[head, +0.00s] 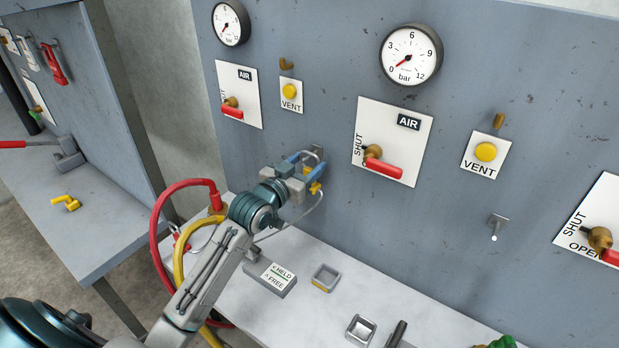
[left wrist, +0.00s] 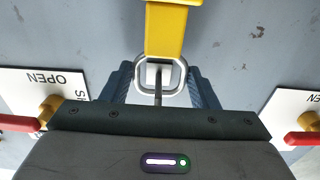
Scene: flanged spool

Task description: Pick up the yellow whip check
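The yellow whip check (head: 315,188) is at the grey panel, at my left gripper's fingertips, with a thin pale cable curving down toward the bench. In the left wrist view its yellow end (left wrist: 166,32) is at top centre, next to a squarish metal ring (left wrist: 160,76) on a small mount. My left gripper (head: 305,165) reaches the panel from the lower left. Its two blue fingers stand apart, one on each side of the ring, and I see no clear grip. In the left wrist view the gripper (left wrist: 160,88) frames the ring. My right gripper is out of view.
Valves with red handles (head: 384,168), yellow vent buttons (head: 485,152) and gauges (head: 411,54) stick out from the panel. A held/free block (head: 271,277) and small square holders (head: 325,278) stand on the bench. Red and yellow hoses (head: 158,222) loop beside my left arm.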

